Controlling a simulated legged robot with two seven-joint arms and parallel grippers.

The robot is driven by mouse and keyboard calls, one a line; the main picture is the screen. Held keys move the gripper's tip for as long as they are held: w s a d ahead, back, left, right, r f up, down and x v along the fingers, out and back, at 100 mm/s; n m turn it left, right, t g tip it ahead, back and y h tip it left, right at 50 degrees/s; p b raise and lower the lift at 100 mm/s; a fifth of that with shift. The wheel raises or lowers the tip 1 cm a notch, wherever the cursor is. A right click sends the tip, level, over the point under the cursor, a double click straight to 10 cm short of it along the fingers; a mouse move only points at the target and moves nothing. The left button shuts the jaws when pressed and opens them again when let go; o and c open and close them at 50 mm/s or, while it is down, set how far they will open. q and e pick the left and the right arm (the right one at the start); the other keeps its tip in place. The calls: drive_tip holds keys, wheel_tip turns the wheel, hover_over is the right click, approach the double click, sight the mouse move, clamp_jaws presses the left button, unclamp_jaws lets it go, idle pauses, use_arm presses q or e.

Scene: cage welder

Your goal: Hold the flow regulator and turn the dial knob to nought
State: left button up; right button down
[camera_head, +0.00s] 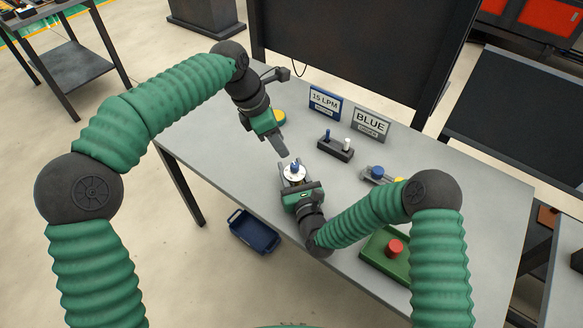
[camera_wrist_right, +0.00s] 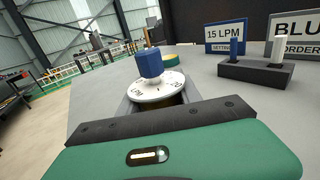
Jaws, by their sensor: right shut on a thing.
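The flow regulator has a white dial face (camera_wrist_right: 157,92) with dark marks and a blue dial knob (camera_wrist_right: 150,65) on top. The dial marks are too small to read surely. In the head view the knob (camera_head: 294,168) points up, near the table's front left edge. My right gripper (camera_head: 293,178) is shut on the regulator, its jaws around the body below the dial; the body is mostly hidden. My left gripper (camera_head: 281,147) is above and behind the knob, apart from it, pointing down toward it. It is seen edge-on, so its opening does not show.
A blue "15 LPM" sign (camera_head: 325,102) and a grey "BLUE" sign (camera_head: 370,122) stand at the back. A dark block (camera_head: 335,150) holds a blue and a white peg. A blue-topped part (camera_head: 377,172) lies right. A green box (camera_head: 376,259) has a red button.

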sight(295, 164)
use_arm(q)
drive_tip(key=o, duration=0.5)
drive_tip(key=shift+w+f, duration=0.2)
drive_tip(key=shift+f, duration=0.1)
drive_tip(key=shift+c, duration=0.2)
drive_tip(key=shift+o, duration=0.3)
drive_tip(key=shift+w+d+f+m+g+y, duration=0.3)
drive_tip(key=shift+w+d+f+g+y, duration=0.25)
drive_tip(key=shift+f+y, duration=0.25)
use_arm(e)
drive_tip(key=shift+a, duration=0.1)
use_arm(q)
drive_tip(key=d, duration=0.1)
drive_tip(key=d+y, duration=0.1)
drive_tip(key=y, duration=0.1)
drive_tip(key=shift+d+r+m, duration=0.25)
drive_tip(key=shift+d+m, duration=0.15)
use_arm(e)
drive_tip(key=shift+d, duration=0.2)
use_arm(q)
drive_tip(key=shift+s+d, duration=0.15)
drive_tip(key=shift+d, duration=0.05)
drive_tip(key=f, duration=0.8)
drive_tip(key=shift+a+f, duration=0.2)
drive_tip(key=shift+f, duration=0.15)
use_arm(e)
drive_tip(key=shift+a, duration=0.1)
use_arm(q)
drive_tip(key=shift+d+f, duration=0.1)
drive_tip(key=shift+f, duration=0.5)
